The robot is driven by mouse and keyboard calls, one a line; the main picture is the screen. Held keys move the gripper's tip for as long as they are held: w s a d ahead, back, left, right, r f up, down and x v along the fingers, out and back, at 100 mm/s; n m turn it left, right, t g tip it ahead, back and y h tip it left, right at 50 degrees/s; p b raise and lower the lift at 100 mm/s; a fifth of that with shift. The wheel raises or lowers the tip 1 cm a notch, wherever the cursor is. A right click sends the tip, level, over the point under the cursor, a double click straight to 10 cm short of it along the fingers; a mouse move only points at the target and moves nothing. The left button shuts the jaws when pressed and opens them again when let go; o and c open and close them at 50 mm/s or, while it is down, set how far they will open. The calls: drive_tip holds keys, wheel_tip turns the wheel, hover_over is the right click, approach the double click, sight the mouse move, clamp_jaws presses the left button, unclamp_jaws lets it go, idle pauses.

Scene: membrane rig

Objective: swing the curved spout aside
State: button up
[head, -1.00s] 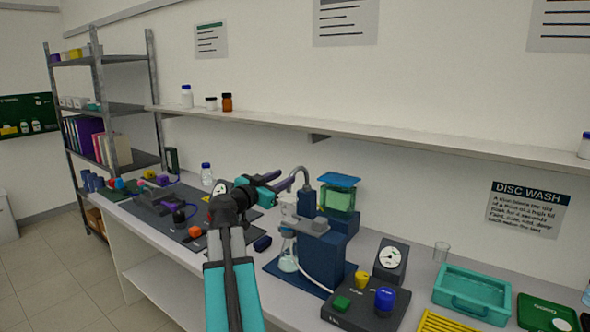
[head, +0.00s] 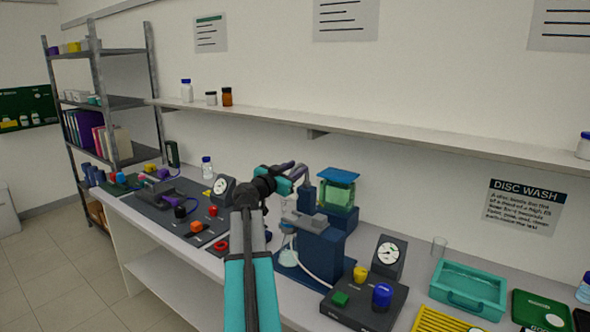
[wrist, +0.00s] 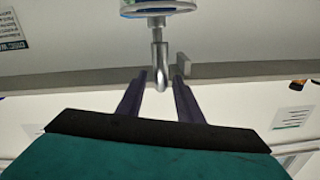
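The curved spout (head: 305,170) is a grey metal tube arching from the blue pump rig (head: 322,250). Much of it is hidden behind my gripper in the head view. My gripper (head: 294,172), teal with dark purple fingers, is at the spout. In the wrist view the spout (wrist: 158,52) comes down between the two fingers of my gripper (wrist: 160,76). The fingers are apart, with a narrow gap seen on each side of the tube.
A control box (head: 362,305) and a gauge (head: 388,254) are in front right. A dark panel with knobs and a gauge (head: 222,187) lies left. The wall shelf (head: 400,143) runs above.

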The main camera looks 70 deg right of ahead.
clamp_jaws()
